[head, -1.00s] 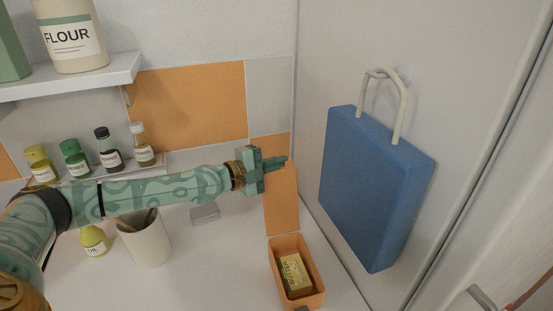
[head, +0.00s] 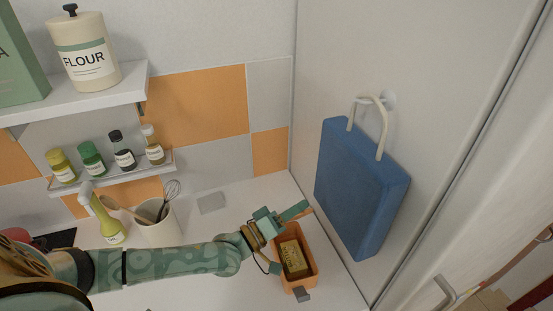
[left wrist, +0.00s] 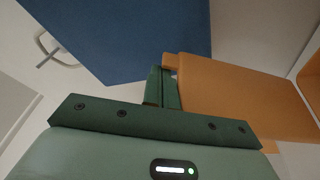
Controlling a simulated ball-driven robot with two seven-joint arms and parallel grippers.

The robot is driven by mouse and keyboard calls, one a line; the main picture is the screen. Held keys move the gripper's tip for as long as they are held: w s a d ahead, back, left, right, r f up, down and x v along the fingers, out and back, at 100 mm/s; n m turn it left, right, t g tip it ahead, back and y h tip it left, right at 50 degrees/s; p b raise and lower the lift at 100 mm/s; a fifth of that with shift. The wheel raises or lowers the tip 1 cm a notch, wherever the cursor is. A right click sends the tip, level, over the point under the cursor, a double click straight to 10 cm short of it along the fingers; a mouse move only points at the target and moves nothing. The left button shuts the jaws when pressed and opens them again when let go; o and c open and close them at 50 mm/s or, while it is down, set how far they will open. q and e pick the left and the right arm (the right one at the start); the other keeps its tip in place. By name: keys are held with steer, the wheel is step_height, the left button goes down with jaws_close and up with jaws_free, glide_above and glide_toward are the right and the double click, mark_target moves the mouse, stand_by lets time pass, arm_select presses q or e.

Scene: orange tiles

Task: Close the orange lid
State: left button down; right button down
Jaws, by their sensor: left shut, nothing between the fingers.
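The orange box (head: 308,278) stands open on the white counter, with a yellow-labelled block (head: 293,258) inside. My left gripper (head: 296,210) is shut and empty, over the back edge of the box. The gripper and arm hide most of the orange lid in the head view; only a thin orange strip shows beside the fingers. In the left wrist view the lid (left wrist: 240,95) is a broad orange panel just right of my shut fingers (left wrist: 160,88), close to its edge; I cannot tell if they touch. My right gripper is not in view.
A blue bag (head: 355,190) hangs on the wall right of the box. A cream cup (head: 158,228) with a whisk and an oil bottle (head: 108,222) stand left, behind my arm. Small bottles line a low shelf (head: 120,176). Counter in front of my arm is clear.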

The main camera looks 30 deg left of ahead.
arm_select(q)
steer(key=s+d+f+m+h+b, duration=0.1)
steer(key=s+d+f+m+b, duration=0.1)
steer(key=f+m, duration=0.1)
steer(key=s+d+f+m+h+b, duration=0.1)
steer(key=s+d+f+m+b, duration=0.1)
steer(key=f+m+b, duration=0.1)
steer(key=s+d+f+m+h+b, duration=0.2)
steer(key=f+m, duration=0.1)
steer(key=shift+s+d+f+g+b, duration=0.1)
steer(key=shift+s+f+g+b, duration=0.05)
steer(key=shift+f+g+b, duration=0.2)
steer(key=shift+s+d+f+m+h+b, duration=0.2)
steer(key=shift+f+m+b, duration=0.15)
steer(key=shift+f+m, duration=0.15)
steer(key=shift+s+d+f+m+h+b, duration=0.1)
steer(key=shift+f+m+h+b, duration=0.1)
steer(key=shift+f+m+b, duration=0.3)
steer(key=shift+r, duration=0.15)
steer(key=shift+s+a+f, duration=0.2)
steer(key=shift+s+a, duration=0.05)
steer(key=s+a+f, duration=0.1)
steer(key=s+a, duration=0.9)
steer(key=s, duration=0.2)
steer(key=shift+a, duration=0.25)
